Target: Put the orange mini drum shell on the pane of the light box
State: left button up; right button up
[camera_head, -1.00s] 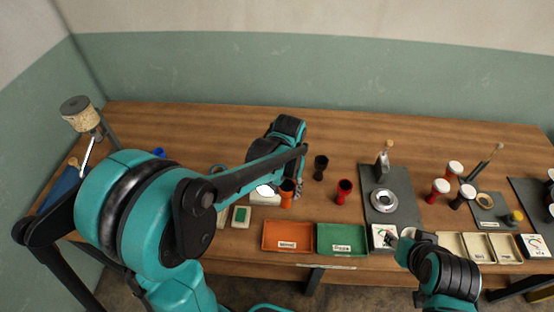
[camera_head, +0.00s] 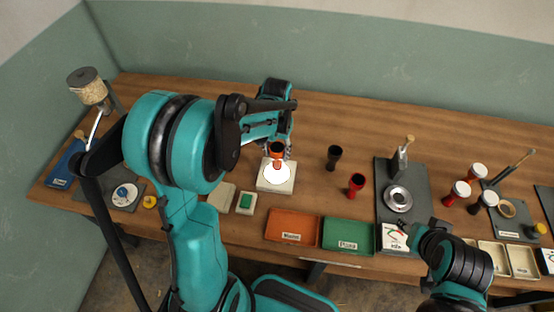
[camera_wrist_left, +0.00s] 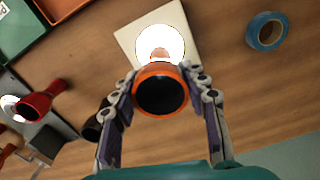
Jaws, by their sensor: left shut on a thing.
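The orange mini drum shell (camera_head: 278,157) is upright in my left gripper (camera_head: 277,152), whose fingers close on it from both sides. In the left wrist view the shell's orange rim (camera_wrist_left: 160,69) and dark open mouth sit between the fingertips (camera_wrist_left: 161,94). The light box (camera_head: 262,186) is a pale square block with a glowing round white pane (camera_head: 276,178). The shell's lower end overlaps the pane's far part in the head view. I cannot tell whether it touches. My right gripper (camera_head: 404,233) is at lower right; its fingers are too small to read.
Black (camera_head: 334,157) and red (camera_head: 356,185) shells stand to the right. Orange (camera_head: 291,225) and green (camera_head: 347,234) trays lie at the front edge. A small green-topped block (camera_head: 246,202) is left of the light box. A blue ring (camera_wrist_left: 267,31) lies on the table.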

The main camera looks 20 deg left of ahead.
aim_at(277, 159)
pick_arm(q)
notch_tip(277, 159, down, 4)
jog(key=shift+f+b, duration=0.1)
jog(key=shift+b, duration=0.55)
jog(key=o, duration=1.2)
jog(key=shift+c, duration=0.2)
